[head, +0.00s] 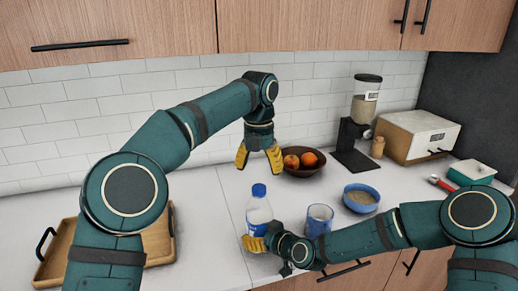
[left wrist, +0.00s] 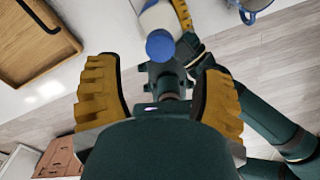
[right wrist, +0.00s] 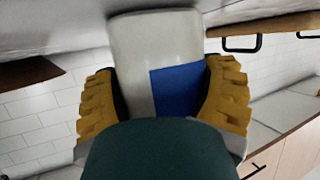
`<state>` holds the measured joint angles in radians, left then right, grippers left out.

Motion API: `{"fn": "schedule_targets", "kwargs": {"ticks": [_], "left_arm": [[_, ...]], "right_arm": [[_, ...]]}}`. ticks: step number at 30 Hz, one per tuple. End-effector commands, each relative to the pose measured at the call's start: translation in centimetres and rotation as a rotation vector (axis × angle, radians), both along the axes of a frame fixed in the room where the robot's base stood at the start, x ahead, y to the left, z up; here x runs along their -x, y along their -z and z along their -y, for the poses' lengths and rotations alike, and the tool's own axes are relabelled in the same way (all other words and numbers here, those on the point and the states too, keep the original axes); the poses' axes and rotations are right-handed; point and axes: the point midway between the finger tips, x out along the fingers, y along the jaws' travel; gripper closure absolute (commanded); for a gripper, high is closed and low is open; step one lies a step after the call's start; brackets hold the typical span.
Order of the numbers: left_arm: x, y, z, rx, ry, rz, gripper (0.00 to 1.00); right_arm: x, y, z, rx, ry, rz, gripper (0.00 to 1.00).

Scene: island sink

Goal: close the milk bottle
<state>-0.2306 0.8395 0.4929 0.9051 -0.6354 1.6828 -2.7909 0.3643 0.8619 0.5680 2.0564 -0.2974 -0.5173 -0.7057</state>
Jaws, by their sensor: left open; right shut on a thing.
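The milk bottle (head: 259,213) is white with a blue label and stands upright near the counter's front edge. A blue cap (head: 259,190) sits on its top; I cannot tell how tightly. My right gripper (head: 254,243) is shut around the bottle's lower body. The right wrist view shows the bottle (right wrist: 150,50) between its yellow fingers. My left gripper (head: 258,160) is open and empty, pointing down above and behind the bottle. In the left wrist view the cap (left wrist: 160,46) lies ahead, between the finger directions, apart from the fingers.
A blue cup (head: 319,218) stands just right of the bottle, and a blue bowl (head: 361,197) is beyond it. A brown fruit bowl (head: 303,165) is near the left gripper. A wooden tray (head: 158,243) lies at left. The counter between tray and bottle is clear.

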Motion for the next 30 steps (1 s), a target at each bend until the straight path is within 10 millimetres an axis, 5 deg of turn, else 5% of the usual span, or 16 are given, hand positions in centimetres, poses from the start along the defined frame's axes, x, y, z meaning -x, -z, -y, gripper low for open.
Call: {"fn": "schedule_targets", "kwargs": {"ticks": [12,26,27,29,30], "left_arm": [[-0.1,-5.1,0.1,0.000,0.002,0.000,0.32],[-0.1,-5.8,0.0,-0.001,0.001,-0.001,0.32],[-0.1,-5.8,0.0,-0.001,0.002,-0.001,0.32],[-0.1,-5.8,0.0,0.000,0.002,-0.001,0.32],[-0.1,-5.8,0.0,0.000,0.002,-0.001,0.32]], "right_arm": [[0.0,0.0,0.0,0.000,0.000,0.000,1.00],[0.0,0.0,0.0,0.000,0.000,0.000,1.00],[0.0,0.0,0.0,0.000,0.000,0.000,0.19],[0.0,0.0,0.0,0.000,0.000,0.000,0.00],[0.0,0.0,0.0,0.000,0.000,0.000,0.00]]}}
